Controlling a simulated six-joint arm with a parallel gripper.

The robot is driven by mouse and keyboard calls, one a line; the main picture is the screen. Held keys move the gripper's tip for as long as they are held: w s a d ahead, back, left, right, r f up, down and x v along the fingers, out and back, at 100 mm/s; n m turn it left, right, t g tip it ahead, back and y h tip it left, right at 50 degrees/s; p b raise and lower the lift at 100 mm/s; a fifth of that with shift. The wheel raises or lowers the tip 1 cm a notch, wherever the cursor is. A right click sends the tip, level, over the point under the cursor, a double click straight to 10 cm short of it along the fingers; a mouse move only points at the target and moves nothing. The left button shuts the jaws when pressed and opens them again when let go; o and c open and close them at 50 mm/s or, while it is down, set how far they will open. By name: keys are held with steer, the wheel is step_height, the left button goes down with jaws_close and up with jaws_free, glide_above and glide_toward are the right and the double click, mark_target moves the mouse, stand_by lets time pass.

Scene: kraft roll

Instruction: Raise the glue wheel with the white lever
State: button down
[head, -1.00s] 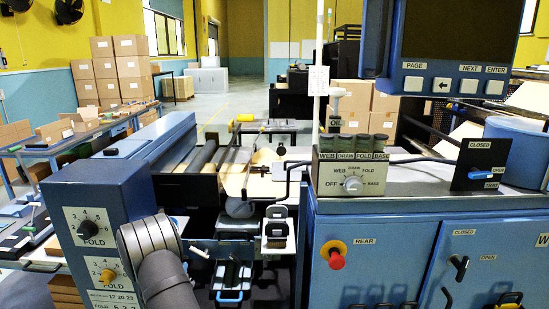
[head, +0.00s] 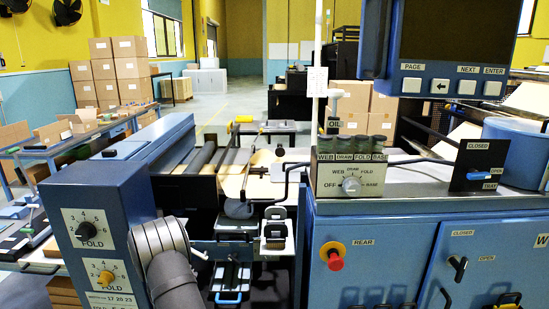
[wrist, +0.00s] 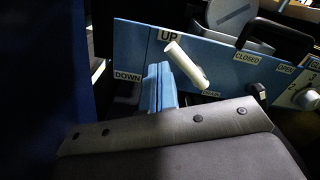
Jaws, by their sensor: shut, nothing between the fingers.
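The white lever (wrist: 186,64) shows in the wrist view on a blue panel (wrist: 222,68). It is tilted, its upper left end near the UP label (wrist: 168,36); the DOWN label (wrist: 127,77) is further left. My gripper (wrist: 159,68) has its blue fingers together and empty, just left of and below the lever. I cannot tell whether they touch it. In the head view the lever (head: 198,253) shows small beside my grey arm, which hides my gripper. A grey disc (head: 238,207) there may be the glue wheel.
Right of the lever are a black handle (wrist: 272,34) with a CLOSED label and a white knob (wrist: 305,98). In the head view a blue cabinet (head: 395,235) with a red button (head: 335,262) stands right, and a blue box with FOLD dials (head: 85,232) left.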

steer(key=s, duration=0.8)
steer(key=w, duration=0.8)
steer(key=f, duration=0.3)
steer(key=w+d+f, duration=0.1)
steer(key=f, duration=0.1)
steer(key=shift+d, duration=0.1)
steer(key=shift+d+n, duration=0.1)
steer(key=shift+n, duration=0.7)
steer(key=shift+d+f, duration=0.65)
steer(key=shift+d, duration=0.05)
